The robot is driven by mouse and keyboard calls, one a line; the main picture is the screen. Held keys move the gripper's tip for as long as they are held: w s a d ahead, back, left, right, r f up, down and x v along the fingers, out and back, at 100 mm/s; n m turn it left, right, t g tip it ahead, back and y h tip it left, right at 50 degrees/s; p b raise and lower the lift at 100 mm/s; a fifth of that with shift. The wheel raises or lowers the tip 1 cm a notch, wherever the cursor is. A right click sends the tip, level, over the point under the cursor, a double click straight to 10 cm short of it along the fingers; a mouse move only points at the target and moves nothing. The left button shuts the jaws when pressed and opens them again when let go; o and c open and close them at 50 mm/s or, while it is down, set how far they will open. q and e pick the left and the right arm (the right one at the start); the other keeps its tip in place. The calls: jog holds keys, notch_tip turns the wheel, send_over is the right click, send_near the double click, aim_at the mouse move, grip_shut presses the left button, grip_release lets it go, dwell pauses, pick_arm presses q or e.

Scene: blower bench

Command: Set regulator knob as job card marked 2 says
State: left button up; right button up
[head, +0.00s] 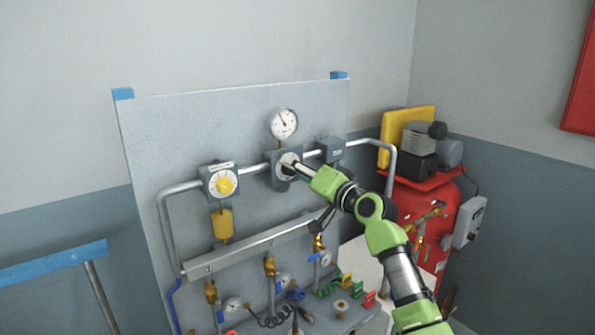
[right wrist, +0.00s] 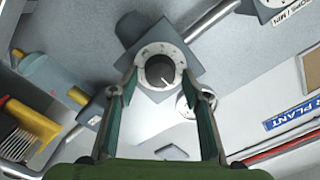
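The regulator (head: 279,181) is a grey block on the upright panel, with a dark round knob and a white dial ring. In the right wrist view the knob (right wrist: 160,71) carries a white pointer line and faces me. My right gripper (right wrist: 161,88) is open. Its two fingertips stand left and right of the knob, with a visible gap on each side; whether they reach past its face I cannot tell. In the head view the gripper (head: 292,168) covers part of the dial. I cannot make out a job card marked 2. My left gripper is out of view.
A white pressure gauge (head: 283,123) stands just above the regulator. A second grey unit with a yellow knob (head: 226,185) is to the left on the same pipe. Valves and hoses crowd the bench below. A red compressor tank (head: 425,215) stands at the right.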

dwell(0.3)
jog(key=v, duration=1.2)
jog(key=shift+f, duration=0.15)
